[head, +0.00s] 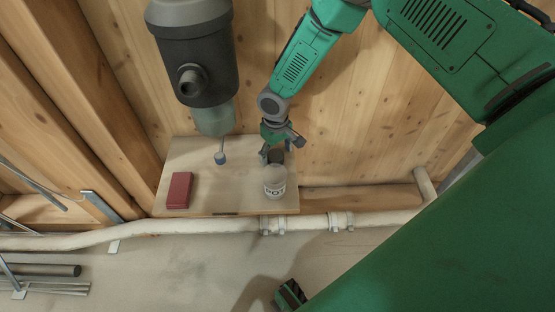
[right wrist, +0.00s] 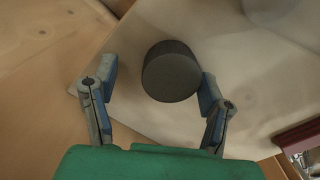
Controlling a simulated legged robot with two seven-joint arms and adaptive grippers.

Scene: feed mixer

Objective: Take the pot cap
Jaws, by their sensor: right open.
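The pot cap (head: 277,156) is a short dark grey cylinder on a pale wooden board, just behind a white pot (head: 275,182) with a dark label. In the right wrist view the cap (right wrist: 170,72) sits between the two fingers, closer to the right one. My right gripper (head: 277,153) is open around the cap. A clear gap shows on the left finger's side; whether the right finger touches cannot be told. The pot is a pale blurred shape (right wrist: 275,8) at the top of the right wrist view. My left gripper is not in view.
A red block (head: 179,190) lies on the left of the board (head: 232,187). A grey mixer (head: 195,60) with a translucent lower part hangs above the board's back left. The wooden wall stands behind, and a pale pipe (head: 385,217) runs along the front.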

